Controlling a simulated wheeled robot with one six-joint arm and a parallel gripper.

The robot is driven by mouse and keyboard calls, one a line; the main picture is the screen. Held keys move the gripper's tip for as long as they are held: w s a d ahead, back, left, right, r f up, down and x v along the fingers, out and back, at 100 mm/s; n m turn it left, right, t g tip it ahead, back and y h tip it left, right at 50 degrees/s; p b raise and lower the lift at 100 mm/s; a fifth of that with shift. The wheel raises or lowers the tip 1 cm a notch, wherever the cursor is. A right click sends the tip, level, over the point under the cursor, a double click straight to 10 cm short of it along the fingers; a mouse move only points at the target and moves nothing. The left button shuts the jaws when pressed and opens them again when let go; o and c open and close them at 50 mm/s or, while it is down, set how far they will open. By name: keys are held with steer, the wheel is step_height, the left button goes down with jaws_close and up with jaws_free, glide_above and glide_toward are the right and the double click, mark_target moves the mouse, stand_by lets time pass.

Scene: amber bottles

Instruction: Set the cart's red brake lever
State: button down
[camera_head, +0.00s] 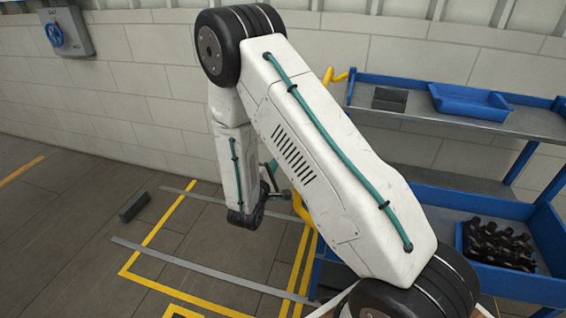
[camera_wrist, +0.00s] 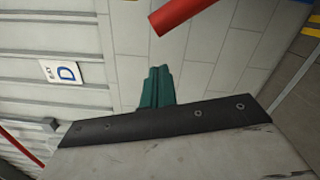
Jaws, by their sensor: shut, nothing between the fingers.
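No red lever shows in the head view; my arm covers part of the cart's left side. In the wrist view the end of a red bar (camera_wrist: 180,13) enters from the top edge; I cannot tell for certain that it is the brake lever. My gripper (camera_wrist: 157,72) has teal fingers, shut together and empty, apart from the red bar in the picture. In the head view it is mostly hidden behind my arm.
Yellow lines and grey strips (camera_head: 185,268) mark the floor. A dark block (camera_head: 133,206) lies at left.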

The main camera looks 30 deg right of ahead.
steer(key=v, duration=0.9)
steer(key=shift+s+a, duration=0.2)
steer(key=shift+s, duration=0.2)
